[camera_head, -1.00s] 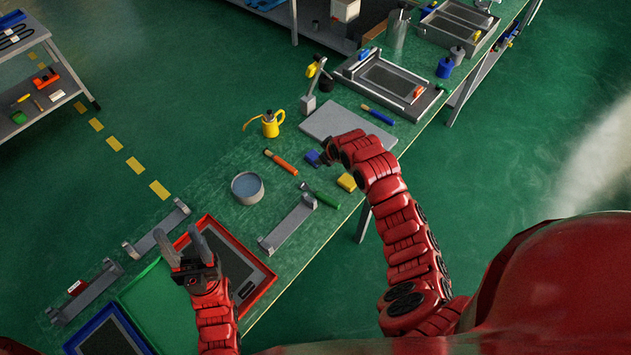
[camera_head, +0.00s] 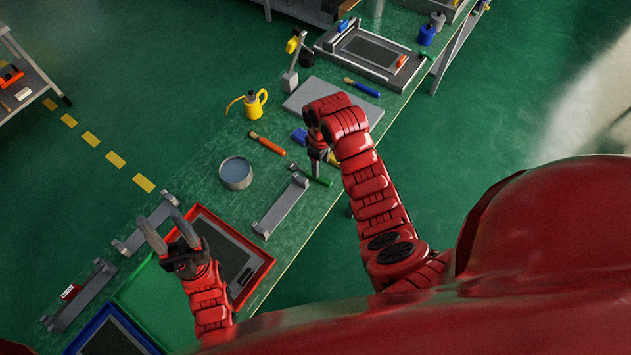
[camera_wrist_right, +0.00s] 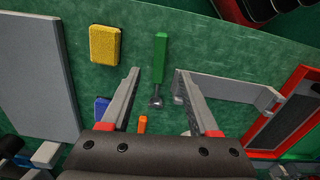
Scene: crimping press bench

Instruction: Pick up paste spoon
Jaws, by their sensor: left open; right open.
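The paste spoon, with a green handle (camera_wrist_right: 160,62) and a small dark metal bowl (camera_wrist_right: 156,101), lies on the green bench. In the head view its handle (camera_head: 320,179) shows partly beside my right gripper (camera_head: 316,162). My right gripper (camera_wrist_right: 158,72) is open and points down. In the right wrist view the spoon lies between its two fingers in the picture; I see no grip on it, and the height gap is unclear. My left gripper (camera_head: 161,218) is open and empty above the area by the red-rimmed tray (camera_head: 262,267).
Close to the spoon are a grey metal bracket (camera_head: 281,207), a yellow block (camera_wrist_right: 105,43), a blue block (camera_head: 299,135) and an orange-handled tool (camera_head: 267,143).

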